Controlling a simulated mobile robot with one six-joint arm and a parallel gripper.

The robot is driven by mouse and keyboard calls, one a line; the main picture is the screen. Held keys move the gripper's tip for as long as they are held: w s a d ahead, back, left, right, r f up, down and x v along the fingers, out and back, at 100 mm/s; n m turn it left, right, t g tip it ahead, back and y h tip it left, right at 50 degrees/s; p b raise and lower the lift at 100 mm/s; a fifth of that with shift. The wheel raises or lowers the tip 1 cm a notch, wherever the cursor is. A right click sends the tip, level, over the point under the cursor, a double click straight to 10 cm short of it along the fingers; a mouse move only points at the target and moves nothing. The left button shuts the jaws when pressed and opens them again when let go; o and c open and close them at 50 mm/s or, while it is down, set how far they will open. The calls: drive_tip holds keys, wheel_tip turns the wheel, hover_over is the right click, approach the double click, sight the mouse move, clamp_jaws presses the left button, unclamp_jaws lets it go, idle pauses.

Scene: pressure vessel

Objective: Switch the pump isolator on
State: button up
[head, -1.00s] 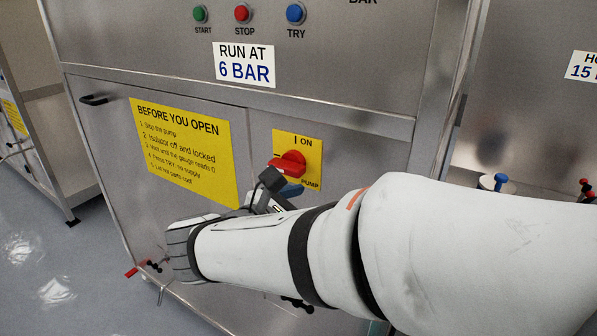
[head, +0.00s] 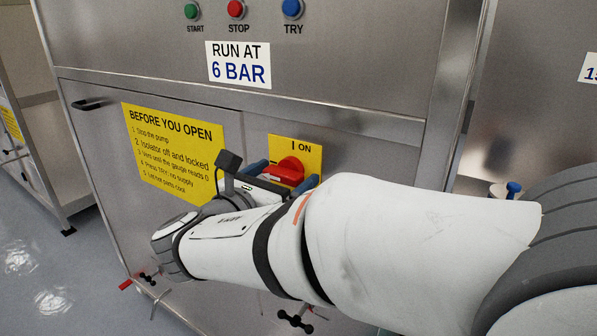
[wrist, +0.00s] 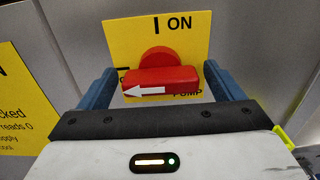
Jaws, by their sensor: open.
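The pump isolator (head: 290,168) is a red rotary handle on a yellow plate (head: 306,150) marked "I ON" and "PUMP". In the wrist view, the red handle (wrist: 160,80) lies across, with a white arrow on it pointing left, away from the "I ON" mark at the top. My gripper (wrist: 158,88) is open, with one blue finger to the left of the handle and one to the right. A gap shows on the left; the right finger is very close to the handle's right end. In the head view, my gripper (head: 282,172) is at the plate, partly hiding it.
A yellow "BEFORE YOU OPEN" sign (head: 172,150) is left of the plate. Green (head: 191,10), red (head: 236,9) and blue (head: 292,9) buttons sit above the "RUN AT 6 BAR" label (head: 238,64). A black door handle (head: 88,104) sticks out at the upper left.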

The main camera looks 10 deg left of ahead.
drive_tip(key=shift+c, duration=0.2)
drive_tip(key=c, duration=0.9)
drive_tip(key=shift+c, duration=0.2)
drive_tip(key=shift+m, duration=0.3)
drive_tip(key=m+b, duration=0.3)
drive_tip(key=m, duration=0.1)
drive_tip(key=shift+f+b, duration=0.2)
drive_tip(key=shift+b, duration=0.2)
drive_tip(key=m+b, duration=0.4)
drive_tip(key=shift+m, duration=0.4)
drive_tip(key=m+b, duration=0.8)
drive_tip(key=shift+r, duration=0.1)
drive_tip(key=shift+m+b, duration=0.3)
drive_tip(key=shift+m, duration=0.1)
